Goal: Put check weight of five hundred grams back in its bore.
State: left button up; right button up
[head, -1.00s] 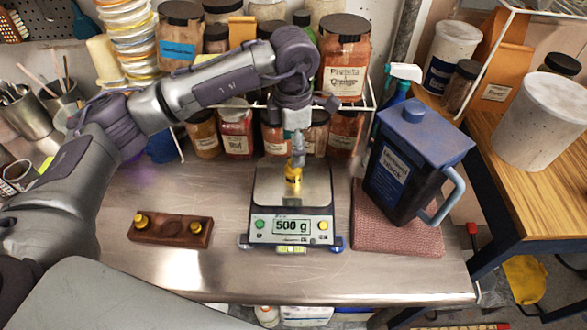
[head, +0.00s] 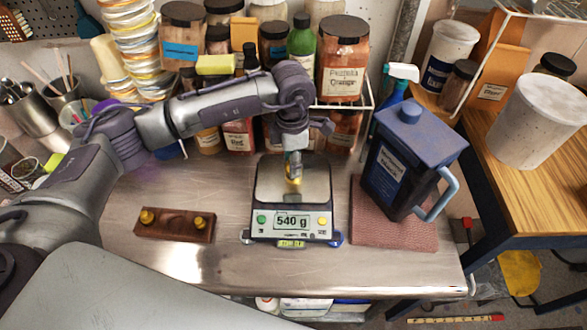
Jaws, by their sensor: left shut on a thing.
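The brass check weight (head: 296,181) is on the pan of the digital scale (head: 291,222), which reads 540 g. My left gripper (head: 294,165) comes down from above and is shut on the weight's top; the fingers partly hide it. The dark wooden weight block (head: 174,237) lies on the bench to the left of the scale. Two smaller brass weights sit in it, one (head: 148,217) at the left end and one (head: 199,222) at the right. The larger bore between them is empty. My right gripper is not in view.
A blue jug (head: 403,165) stands on a folded red cloth (head: 383,226) right of the scale. A rack of jars (head: 344,60) stands behind. The steel bench (head: 205,268) is clear between block and scale and along the front.

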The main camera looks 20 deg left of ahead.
pick_arm(q)
grip_shut()
jog(key=shift+r, duration=0.1)
